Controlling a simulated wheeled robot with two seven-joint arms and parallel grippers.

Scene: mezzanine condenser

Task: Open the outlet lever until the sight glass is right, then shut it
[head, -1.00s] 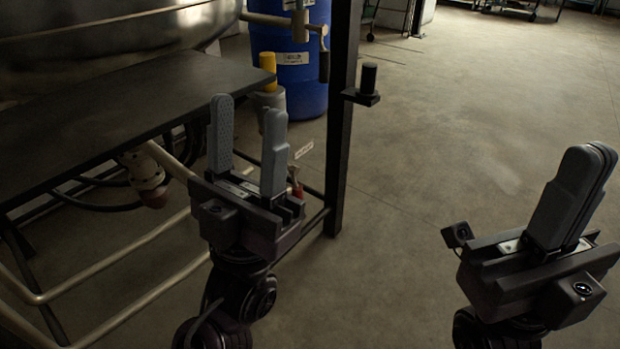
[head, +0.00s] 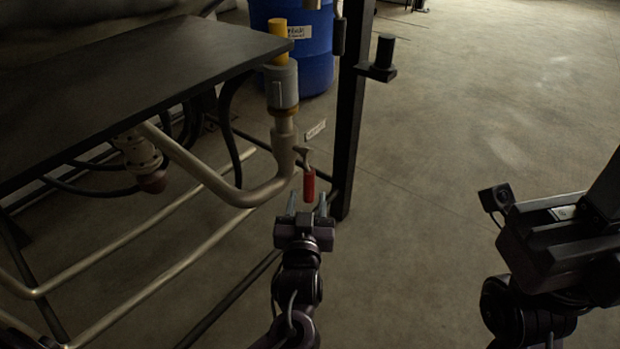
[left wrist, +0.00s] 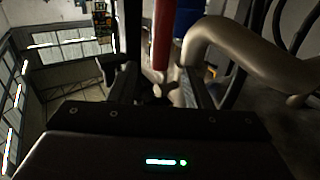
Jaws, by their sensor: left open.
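The outlet lever is a red-handled lever (head: 309,185) on the pale metal pipe, below a grey cylindrical fitting. Its red grip hangs downward. My left gripper (head: 306,203) is open just below and in front of the red grip, with one finger to each side of it. In the left wrist view the red grip (left wrist: 162,35) appears between the two fingers; I cannot tell whether they touch it. A yellow piece (head: 279,40) stands above the grey fitting (head: 281,86); I cannot make out a sight glass or its level. My right gripper (head: 600,195) is cut off at the right edge.
A dark table plate (head: 130,90) lies at left above pale pipes (head: 225,190). A black upright post (head: 350,130) with a small bracket peg (head: 382,60) stands right of the lever. A blue drum (head: 310,65) is behind. Open floor lies to the right.

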